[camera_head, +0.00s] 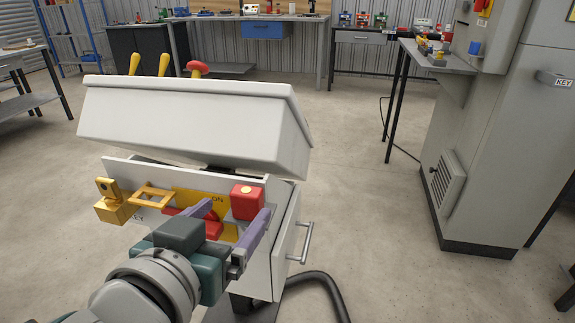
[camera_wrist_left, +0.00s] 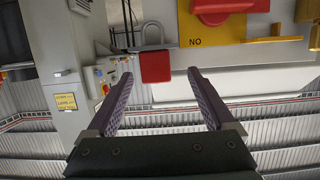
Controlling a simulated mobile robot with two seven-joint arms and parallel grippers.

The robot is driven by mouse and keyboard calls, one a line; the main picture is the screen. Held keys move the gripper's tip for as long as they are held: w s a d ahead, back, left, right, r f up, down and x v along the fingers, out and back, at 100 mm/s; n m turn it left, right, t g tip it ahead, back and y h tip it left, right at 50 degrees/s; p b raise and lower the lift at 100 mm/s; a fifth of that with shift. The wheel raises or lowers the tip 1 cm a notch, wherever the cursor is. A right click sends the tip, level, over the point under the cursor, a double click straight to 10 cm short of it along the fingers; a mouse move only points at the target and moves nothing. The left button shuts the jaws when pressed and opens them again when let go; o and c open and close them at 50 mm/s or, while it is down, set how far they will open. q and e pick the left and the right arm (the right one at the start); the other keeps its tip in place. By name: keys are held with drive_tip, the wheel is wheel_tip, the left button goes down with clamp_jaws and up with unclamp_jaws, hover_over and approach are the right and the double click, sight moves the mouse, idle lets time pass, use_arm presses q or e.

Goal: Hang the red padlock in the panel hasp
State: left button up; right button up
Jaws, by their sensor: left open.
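The red padlock (camera_head: 247,203) is at the right end of the white panel front. In the left wrist view, which is upside down to the head view, its red body (camera_wrist_left: 155,68) and grey shackle (camera_wrist_left: 153,33) show. My left gripper (camera_head: 229,218) is open, with two purple fingers. In the wrist view the padlock appears between and beyond the fingertips (camera_wrist_left: 160,76), with nothing held. The gold panel hasp (camera_head: 153,197) sticks out at the panel's left, beside a gold block with a holed tab (camera_head: 112,203). Whether anything hooks the shackle is unclear.
A red switch handle (camera_head: 213,229) on a yellow "ON" plate (camera_head: 190,198) sits between hasp and padlock, partly behind my gripper. The white sloped cabinet top (camera_head: 190,115) overhangs the panel. A grey cabinet (camera_head: 495,140) stands at right. Open floor lies between.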

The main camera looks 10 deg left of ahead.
sight(244, 206)
use_arm(q)
drive_tip(key=x, duration=0.3)
drive_tip(key=b+x, duration=0.1)
drive_tip(key=x, duration=0.1)
drive_tip(key=shift+d, duration=0.3)
drive_tip(key=shift+c, duration=0.4)
clamp_jaws()
